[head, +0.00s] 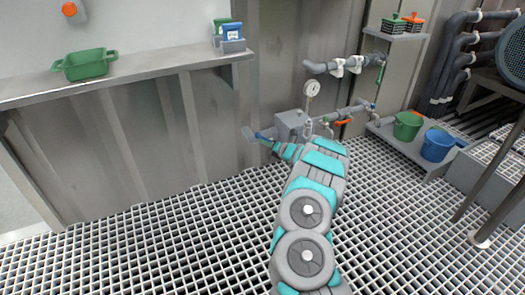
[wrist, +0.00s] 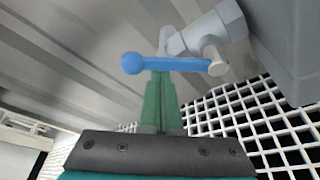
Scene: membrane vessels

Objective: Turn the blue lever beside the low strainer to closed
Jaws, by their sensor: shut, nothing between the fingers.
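The blue lever (wrist: 185,65) spans the wrist view sideways, with a round knob at its left end and its right end at a grey pivot stub. It shows small in the head view (head: 261,137), beside a grey pipe end (head: 248,133) left of a grey box-shaped body (head: 293,123). I cannot tell which of these is the strainer. My gripper (wrist: 161,76) has its green fingers shut together and empty. The fingertips are right at the lever's middle; I cannot tell whether they touch it. In the head view my arm hides part of the pipework.
An orange lever (head: 343,122) and a gauge (head: 312,89) are on pipework to the right. A green bucket (head: 407,125) and a blue bucket (head: 437,145) stand on a low shelf. A shelf at left holds a green tray (head: 85,65). The grating floor at left is clear.

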